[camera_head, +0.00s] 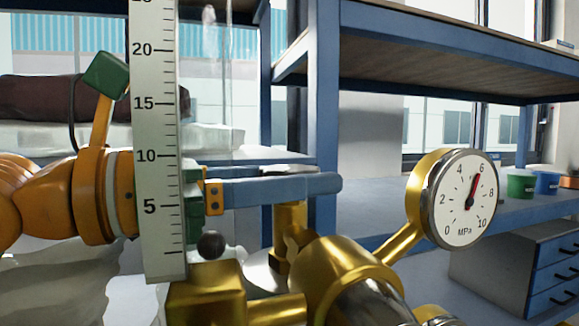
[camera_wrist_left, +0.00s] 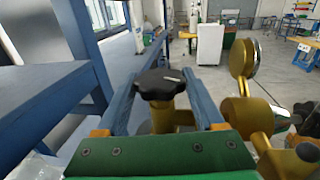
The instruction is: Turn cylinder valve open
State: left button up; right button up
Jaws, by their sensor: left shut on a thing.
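The cylinder valve is brass, and its black lobed hand knob (camera_wrist_left: 160,84) sits between the two blue fingers of my left gripper in the left wrist view. My left gripper (camera_head: 332,183) is shut on this knob, with its fingers reaching level to the right across the head view. There the fingers hide most of the knob, and the brass valve stem (camera_head: 290,222) shows below them. A round pressure gauge (camera_head: 463,199) stands to the right on a brass arm, its red needle near 6 MPa. My right gripper is in neither view.
A clear flow tube with a white scale (camera_head: 158,130) stands upright in front of my left wrist, close to it. A brass regulator body (camera_head: 335,275) lies below the fingers. A blue shelf rack (camera_head: 325,100) stands behind, with green and blue cups at right.

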pick_arm(q)
jog(key=m+g+p, duration=0.1)
jog(key=m+g+h+p, duration=0.1)
jog(key=g+p, duration=0.1)
jog(key=m+g+p, duration=0.1)
jog(key=g, duration=0.1)
jog(key=shift+r+m+h+p, duration=0.3)
jog(key=shift+r+p, duration=0.05)
jog(key=shift+p, duration=0.05)
jog(key=shift+f+m+g+p, duration=0.1)
jog(key=shift+m+g+p, duration=0.5)
jog(key=shift+g, duration=0.6)
jog(key=shift+f+m+g, duration=0.2)
jog(key=shift+m+g, duration=0.7)
jog(key=shift+g, duration=0.4)
jog(key=o, duration=1.4)
jog(key=shift+c, duration=0.2)
jog(key=shift+d, duration=0.1)
